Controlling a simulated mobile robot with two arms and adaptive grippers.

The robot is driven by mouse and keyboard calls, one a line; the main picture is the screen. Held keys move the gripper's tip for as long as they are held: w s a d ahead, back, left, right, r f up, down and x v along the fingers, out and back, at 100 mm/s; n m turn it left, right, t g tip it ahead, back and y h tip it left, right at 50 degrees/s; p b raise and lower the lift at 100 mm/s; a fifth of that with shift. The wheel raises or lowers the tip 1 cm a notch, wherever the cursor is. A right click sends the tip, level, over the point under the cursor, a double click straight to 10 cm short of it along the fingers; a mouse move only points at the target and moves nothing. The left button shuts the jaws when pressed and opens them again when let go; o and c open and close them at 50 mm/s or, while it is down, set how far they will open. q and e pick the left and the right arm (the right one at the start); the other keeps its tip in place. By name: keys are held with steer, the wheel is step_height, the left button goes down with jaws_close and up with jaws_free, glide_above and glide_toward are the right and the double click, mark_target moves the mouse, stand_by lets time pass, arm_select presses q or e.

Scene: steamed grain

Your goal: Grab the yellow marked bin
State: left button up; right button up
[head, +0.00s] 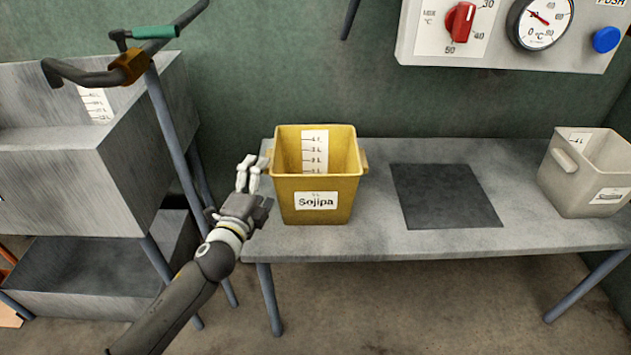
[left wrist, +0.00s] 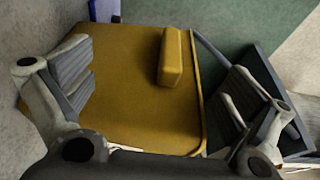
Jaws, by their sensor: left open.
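A yellow bin (head: 316,175) stands upright on the left part of the grey table. It has a white label reading "Sojipa" on its front, a measuring scale inside and small side handles. My left gripper (head: 248,172) is beside the bin's left side, close to the left handle. In the left wrist view, the bin's yellow side (left wrist: 135,95) and its block-like handle lie between the spread fingers of my left gripper (left wrist: 160,95). The fingers are open, and I cannot tell whether they touch the bin. My right gripper is in neither view.
The grey table (head: 400,240) has a dark square plate (head: 445,196) in the middle and a whitish bin (head: 588,178) at the right. A control panel (head: 510,35) hangs on the wall above. A metal sink-like unit (head: 60,190) with pipes stands at the left.

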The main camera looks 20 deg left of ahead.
arm_select(q)
steer(key=shift+w+f, duration=0.1)
steer(key=shift+w, duration=1.35)
